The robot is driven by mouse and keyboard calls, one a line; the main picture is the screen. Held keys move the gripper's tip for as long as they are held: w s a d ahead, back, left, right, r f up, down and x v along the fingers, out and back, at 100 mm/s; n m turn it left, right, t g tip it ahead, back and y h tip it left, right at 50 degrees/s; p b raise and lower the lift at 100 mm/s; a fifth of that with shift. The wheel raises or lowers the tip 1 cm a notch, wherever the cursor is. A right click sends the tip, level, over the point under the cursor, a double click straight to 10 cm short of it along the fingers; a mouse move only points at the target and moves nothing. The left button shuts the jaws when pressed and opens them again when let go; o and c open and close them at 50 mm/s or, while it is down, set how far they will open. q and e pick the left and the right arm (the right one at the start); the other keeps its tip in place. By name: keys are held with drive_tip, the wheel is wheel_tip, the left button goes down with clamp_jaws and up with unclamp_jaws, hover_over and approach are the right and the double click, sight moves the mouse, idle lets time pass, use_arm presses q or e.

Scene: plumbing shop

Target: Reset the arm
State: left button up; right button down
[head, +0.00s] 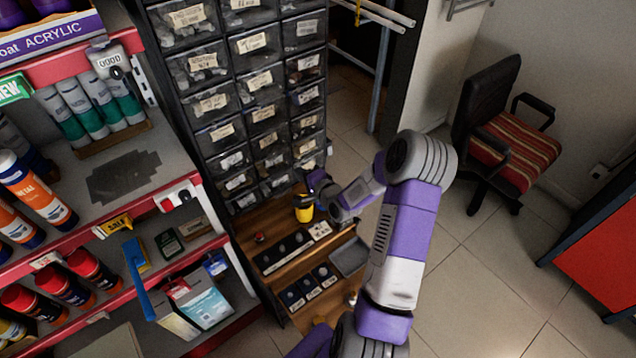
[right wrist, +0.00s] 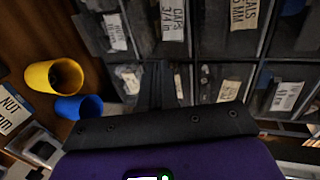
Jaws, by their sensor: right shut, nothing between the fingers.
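My right arm (head: 400,235) reaches from the bottom of the head view up and left toward a cabinet of small drawers (head: 256,95). My right gripper (head: 312,180) is at its far end, small and partly hidden, close in front of the lower drawers. In the right wrist view the dark fingers (right wrist: 157,85) are together and empty, pointing at the labelled drawer fronts. I cannot tell whether they touch the drawers. My left gripper does not show.
A yellow cup (head: 303,209) stands on the wooden shelf (head: 268,222) beside the gripper; a blue cup (right wrist: 78,107) is beside it. Small trays (head: 310,287) lie in front. Store shelves (head: 160,180) fill the left. A chair (head: 515,150) stands right; the floor between is clear.

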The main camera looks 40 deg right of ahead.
drive_tip(key=v, duration=0.6)
drive_tip(key=shift+s+a+p, duration=0.2)
drive_tip(key=shift+p, duration=0.1)
